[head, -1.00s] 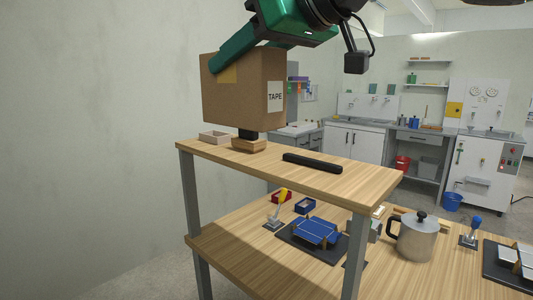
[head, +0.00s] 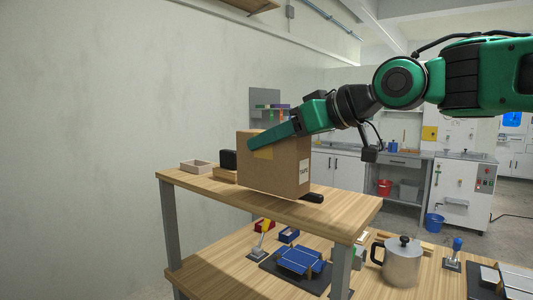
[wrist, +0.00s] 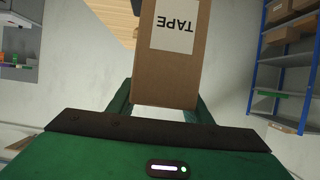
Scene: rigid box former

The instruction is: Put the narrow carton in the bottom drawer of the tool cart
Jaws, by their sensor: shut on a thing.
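The carton (head: 290,165) is a brown cardboard box with a white TAPE label and a tan tape strip. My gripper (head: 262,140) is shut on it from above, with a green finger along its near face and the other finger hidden. The carton is over the upper wooden shelf; I cannot tell whether it touches the board. In the wrist view, the carton (wrist: 168,75) sits between the green fingers of my gripper (wrist: 165,103), its label upside down. I cannot make out the tool cart or its bottom drawer.
On the upper shelf (head: 330,213) are a shallow tray (head: 197,167), a black object (head: 229,160) and a dark bar (head: 312,198) partly behind the carton. A metal pot (head: 402,263) and blue parts (head: 300,260) stand below. A blue rack (wrist: 258,75) shows in the wrist view.

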